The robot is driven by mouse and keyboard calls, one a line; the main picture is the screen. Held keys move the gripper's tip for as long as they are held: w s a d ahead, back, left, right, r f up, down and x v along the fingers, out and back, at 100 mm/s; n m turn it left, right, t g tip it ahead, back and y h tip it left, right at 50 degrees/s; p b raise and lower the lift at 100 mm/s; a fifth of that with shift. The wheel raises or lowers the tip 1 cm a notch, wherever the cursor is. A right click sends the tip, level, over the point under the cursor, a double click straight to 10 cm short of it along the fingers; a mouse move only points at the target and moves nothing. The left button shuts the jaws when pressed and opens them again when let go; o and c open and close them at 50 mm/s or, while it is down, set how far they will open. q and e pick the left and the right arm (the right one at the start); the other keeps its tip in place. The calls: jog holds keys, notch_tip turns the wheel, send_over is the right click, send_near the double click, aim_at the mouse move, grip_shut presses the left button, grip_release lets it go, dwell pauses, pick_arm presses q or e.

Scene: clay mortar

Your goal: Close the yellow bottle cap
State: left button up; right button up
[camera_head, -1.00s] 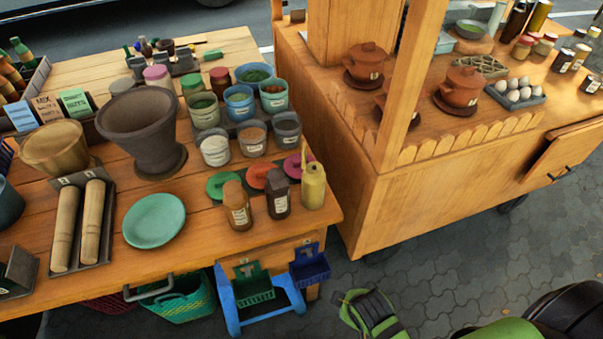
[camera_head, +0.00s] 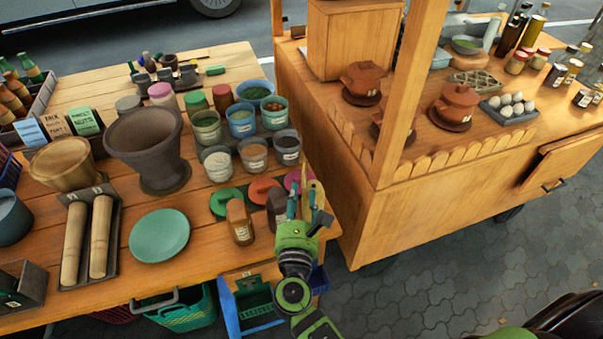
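The yellow bottle (camera_head: 319,192) stands upright near the right front corner of the wooden table, mostly hidden behind my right gripper. Its cap cannot be made out. My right gripper (camera_head: 302,204) reaches up from below, its fingertips apart just in front of the bottle. I cannot tell whether the fingers touch the bottle. My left gripper is not in view.
A brown-capped bottle (camera_head: 240,222) and a dark bottle (camera_head: 276,208) stand left of the yellow one. Green (camera_head: 225,202) and orange (camera_head: 262,191) lids lie behind. Several spice jars stand farther back. A wooden cart (camera_head: 440,200) stands close on the right.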

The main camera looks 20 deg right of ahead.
aim_at(303, 176)
jog(key=p+x, duration=0.1)
jog(key=x, duration=0.6)
jog(key=shift+p, duration=0.35)
